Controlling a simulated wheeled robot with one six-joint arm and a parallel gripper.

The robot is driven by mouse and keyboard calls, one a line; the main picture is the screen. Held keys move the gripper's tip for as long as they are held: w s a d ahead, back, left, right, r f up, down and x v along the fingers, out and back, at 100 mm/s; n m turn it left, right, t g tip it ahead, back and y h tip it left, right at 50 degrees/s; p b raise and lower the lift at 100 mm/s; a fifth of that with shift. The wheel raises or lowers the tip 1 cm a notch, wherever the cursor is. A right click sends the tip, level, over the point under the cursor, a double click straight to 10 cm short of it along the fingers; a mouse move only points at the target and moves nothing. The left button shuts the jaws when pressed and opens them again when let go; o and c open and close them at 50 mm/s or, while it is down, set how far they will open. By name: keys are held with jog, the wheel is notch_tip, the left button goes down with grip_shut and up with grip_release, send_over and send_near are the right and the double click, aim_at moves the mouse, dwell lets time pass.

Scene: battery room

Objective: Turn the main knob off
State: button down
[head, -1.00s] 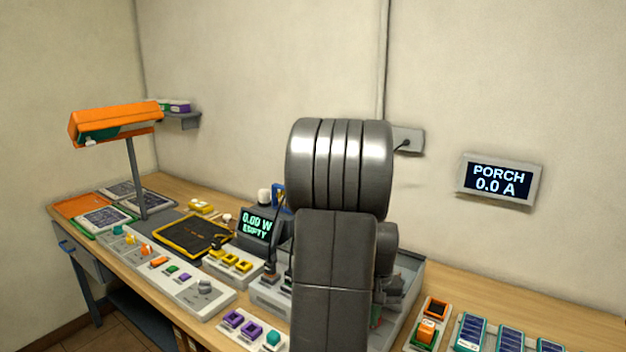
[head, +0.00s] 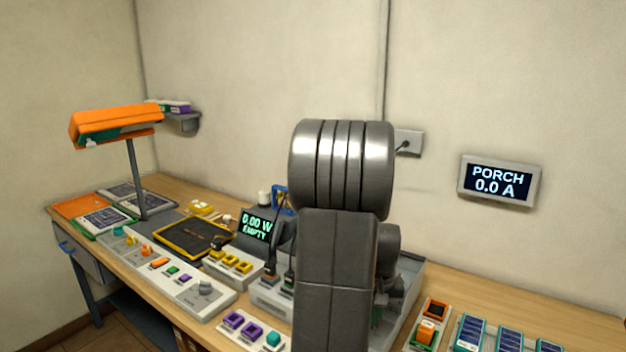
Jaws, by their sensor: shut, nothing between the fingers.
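A grey knob (head: 205,287) sits at the right end of a long pale control panel (head: 222,300) on the bench. Its label is too small to read, so I cannot tell for sure that it is the main knob or how it is set. The same panel carries orange and teal knobs and small coloured switches farther left. My arm rises in the middle of the view, to the right of the panel. My gripper's fingers do not show; the arm hides that area.
A dark display (head: 257,225) reads 0.00 W EMPTY. A wall display (head: 499,181) reads PORCH 0.0 A. An orange lamp (head: 115,122) stands over the left of the bench (head: 468,292). A block of yellow switches (head: 233,268) lies behind the panel.

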jog(key=shift+r, duration=0.15)
notch_tip(320, 180, up, 6)
jog(key=p, duration=0.4)
jog(key=shift+s+p, duration=0.15)
jog(key=shift+p, duration=0.15)
jog(key=shift+a, duration=0.1)
